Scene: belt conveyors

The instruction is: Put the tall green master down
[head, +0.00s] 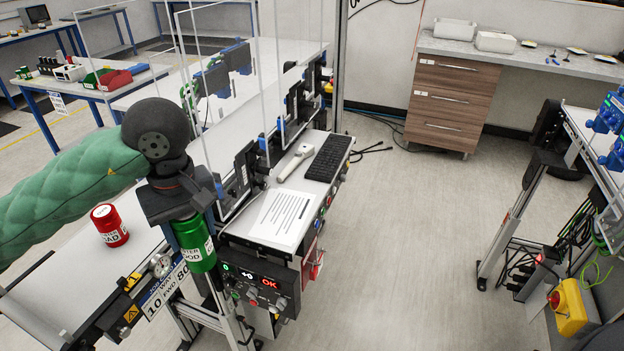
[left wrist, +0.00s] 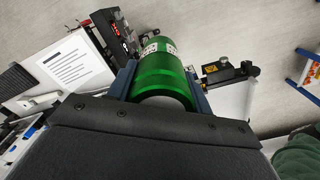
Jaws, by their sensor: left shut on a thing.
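The tall green master (head: 195,246) is a green cylinder with a white label. My left gripper (head: 190,228) is shut on it and holds it upright in the head view, beside the conveyor's near end and left of the control panel. The green master (left wrist: 160,72) also shows in the left wrist view between the two blue fingers (left wrist: 160,88). A shorter red cylinder (head: 109,226) with a white label stands on the pale conveyor belt (head: 75,265), left of my left gripper. My right gripper is not in view.
A control panel (head: 262,285) with a red display sits right of the green master. Above it, a shelf holds a printed sheet (head: 283,217), a white handheld scanner (head: 295,162) and a black keyboard (head: 328,157). Clear guard panels stand behind.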

